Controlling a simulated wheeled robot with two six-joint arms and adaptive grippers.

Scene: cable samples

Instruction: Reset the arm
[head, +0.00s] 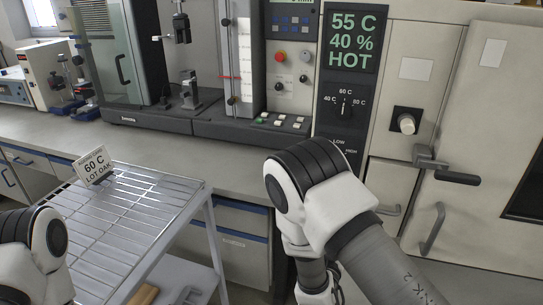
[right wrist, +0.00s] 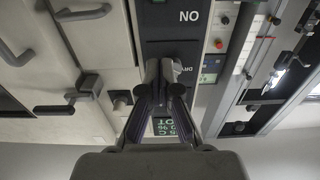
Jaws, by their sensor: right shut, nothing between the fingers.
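My right arm (head: 318,185) stands in front of the oven cabinet in the head view, bent with its wrist pointing down to the bottom edge. In the right wrist view my right gripper (right wrist: 166,78) is shut and empty, its two dark fingers meeting in front of the oven's control panel. Whether the fingertips touch the panel cannot be told. My left arm (head: 30,255) shows only in part at the lower left of the head view; its gripper is out of the picture.
A wire-shelf cart (head: 135,215) with a "60 C LOT OAK" sign (head: 94,165) stands at the left. The oven's display (head: 350,40) reads 55 C, 40 %, HOT. Its door handle (head: 457,178) is at the right. A testing machine (head: 185,110) stands on the bench.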

